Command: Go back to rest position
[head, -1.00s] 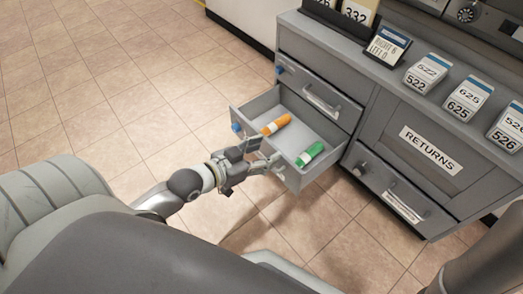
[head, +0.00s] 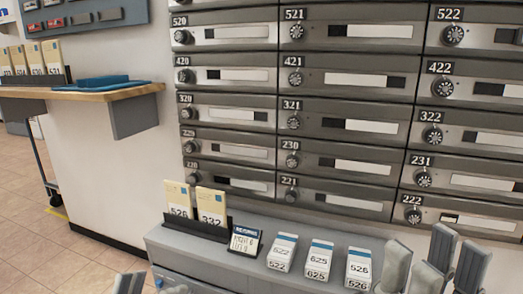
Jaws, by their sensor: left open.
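My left gripper (head: 150,286) shows only as fingertips at the bottom edge, in front of the left end of the grey counter. It is open, and I see nothing between its fingers. My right gripper (head: 432,268) stands at the bottom right with its grey fingers pointing up and spread apart. It looks open and empty, in front of the counter's right part. The rest of both arms is out of view.
The grey counter (head: 190,252) carries card holders (head: 195,215), a small sign (head: 245,241) and several white numbered stacks (head: 318,260). A wall of mailboxes (head: 340,106) rises behind. A wooden shelf (head: 85,92) juts out at left. Floor (head: 35,235) is clear at lower left.

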